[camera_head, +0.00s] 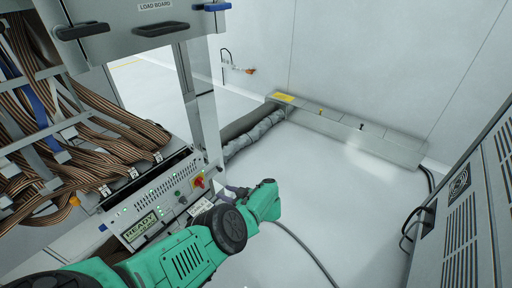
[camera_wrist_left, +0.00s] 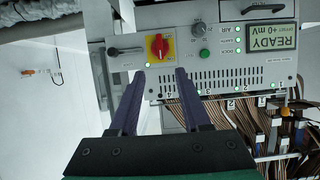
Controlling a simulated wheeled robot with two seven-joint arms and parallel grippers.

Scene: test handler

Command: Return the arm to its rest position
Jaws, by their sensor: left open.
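My left arm is green and comes in from the lower left in the head view. Its left gripper (camera_head: 234,191) is partly hidden behind the wrist, close to the right end of the control panel (camera_head: 160,208). In the left wrist view the two dark purple fingers (camera_wrist_left: 160,74) are apart with nothing between them. They point at the panel near the red knob on its yellow plate (camera_wrist_left: 160,46). I cannot tell whether the fingertips touch the panel. My right gripper is in neither view.
The panel's display (camera_head: 141,226) reads READY. Copper cable bundles (camera_head: 95,135) hang at the left, below the load board drawer (camera_head: 150,18). A grey cabinet (camera_head: 465,215) stands at the right. A low duct (camera_head: 350,132) runs along the back wall. The middle floor is open except for a hose (camera_head: 305,248).

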